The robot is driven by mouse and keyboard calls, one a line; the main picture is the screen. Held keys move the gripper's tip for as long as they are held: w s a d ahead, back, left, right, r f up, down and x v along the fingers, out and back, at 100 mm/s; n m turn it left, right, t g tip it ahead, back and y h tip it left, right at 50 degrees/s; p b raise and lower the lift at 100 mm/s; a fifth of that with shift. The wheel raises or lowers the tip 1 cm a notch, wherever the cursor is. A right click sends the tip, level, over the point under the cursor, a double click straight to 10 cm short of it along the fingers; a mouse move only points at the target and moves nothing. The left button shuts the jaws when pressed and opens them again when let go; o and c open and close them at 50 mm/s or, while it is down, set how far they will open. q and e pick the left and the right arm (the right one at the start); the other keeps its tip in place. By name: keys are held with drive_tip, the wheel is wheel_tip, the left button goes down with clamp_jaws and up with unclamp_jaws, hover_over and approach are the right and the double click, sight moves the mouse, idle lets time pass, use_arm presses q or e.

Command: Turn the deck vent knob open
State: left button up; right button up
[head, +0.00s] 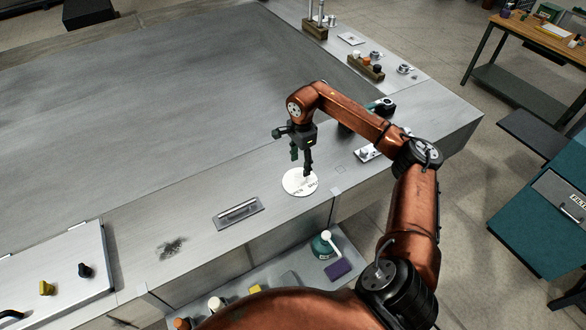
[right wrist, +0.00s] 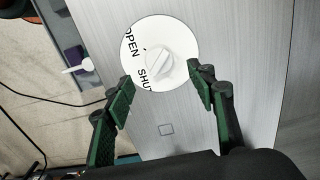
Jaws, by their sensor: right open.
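The deck vent knob (right wrist: 159,62) is a pale round knob with a raised bar across it. It sits in the middle of a white round plate (right wrist: 160,25) lettered "OPEN" and "SHUT", with part of the lettering cut off or hidden. In the head view the plate (head: 293,187) lies flat on the grey metal deck, and my gripper hides much of its centre. My right gripper (right wrist: 160,80) is open and empty. Its green fingertips are apart, one on each side of the plate's near edge, short of the knob. My left gripper is not in view.
A recessed slot plate (head: 238,213) lies left of the vent plate. A lower shelf with a teal flask (head: 320,246) and a purple block (head: 338,268) runs along the deck's front. Small fittings (head: 368,152) stand to the right. The deck (head: 180,100) behind is clear.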

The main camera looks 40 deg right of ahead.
sight(300, 175)
drive_tip(key=shift+w+f, duration=0.15)
drive_tip(key=shift+f, duration=0.25)
drive_tip(key=f+p, duration=0.1)
drive_tip(key=f, duration=0.2)
drive_tip(key=f+p, duration=0.1)
drive_tip(key=f, duration=0.1)
drive_tip(key=shift+s+f, duration=0.2)
drive_tip(key=shift+f, duration=0.7)
drive_tip(key=c, duration=0.8)
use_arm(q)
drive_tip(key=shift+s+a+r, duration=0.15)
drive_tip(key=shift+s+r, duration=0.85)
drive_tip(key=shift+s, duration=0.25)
use_arm(e)
drive_tip(key=c, duration=0.4)
